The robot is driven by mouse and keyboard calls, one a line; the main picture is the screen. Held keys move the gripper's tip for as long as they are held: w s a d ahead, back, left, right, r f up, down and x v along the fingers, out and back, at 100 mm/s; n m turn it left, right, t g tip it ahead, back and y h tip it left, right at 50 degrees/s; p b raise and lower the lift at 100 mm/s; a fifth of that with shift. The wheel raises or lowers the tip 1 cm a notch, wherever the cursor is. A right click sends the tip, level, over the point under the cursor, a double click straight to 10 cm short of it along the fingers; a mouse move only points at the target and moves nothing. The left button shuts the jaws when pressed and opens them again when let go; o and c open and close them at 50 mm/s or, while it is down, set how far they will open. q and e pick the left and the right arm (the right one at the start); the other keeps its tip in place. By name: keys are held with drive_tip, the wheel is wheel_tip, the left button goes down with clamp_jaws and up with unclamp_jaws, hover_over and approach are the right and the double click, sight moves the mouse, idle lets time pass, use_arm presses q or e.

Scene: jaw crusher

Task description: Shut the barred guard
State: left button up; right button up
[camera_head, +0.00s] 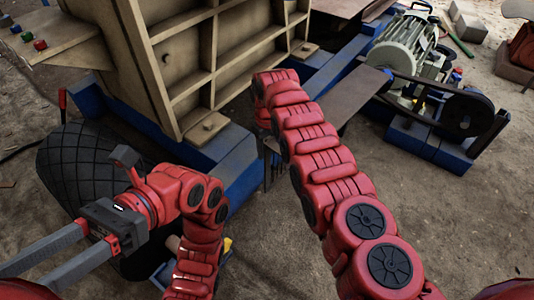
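A dark rounded panel (75,175) crossed by a grid of lines stands at the left, below the crusher body. It looks like the barred guard, but I cannot tell its hinge or how far it is open. My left gripper (27,270) is in front of it at the lower left, its two long grey fingers apart with nothing between them. Its wrist covers part of the panel's right side. My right arm reaches up the middle to the crusher's blue base. Its gripper is mostly hidden behind the arm; only thin dark prongs show there, and I cannot tell its opening.
The tan ribbed crusher body (180,60) fills the upper left on a blue frame (235,165). A brown plate (350,103) juts out right of my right arm. A motor (405,45) and black pulley (468,112) stand upper right. The ground at lower right is clear.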

drive_tip(key=shift+f, duration=0.45)
use_arm(q)
drive_tip(key=s+a+t, duration=0.1)
drive_tip(key=s+a+f+t, duration=0.1)
drive_tip(key=shift+a+f+m+t+y, duration=0.2)
drive_tip(key=shift+f+m+t+y, duration=0.1)
drive_tip(key=shift+m+t, duration=0.1)
use_arm(e)
clamp_jaws()
use_arm(q)
drive_tip(key=shift+r, duration=0.1)
idle(0.7)
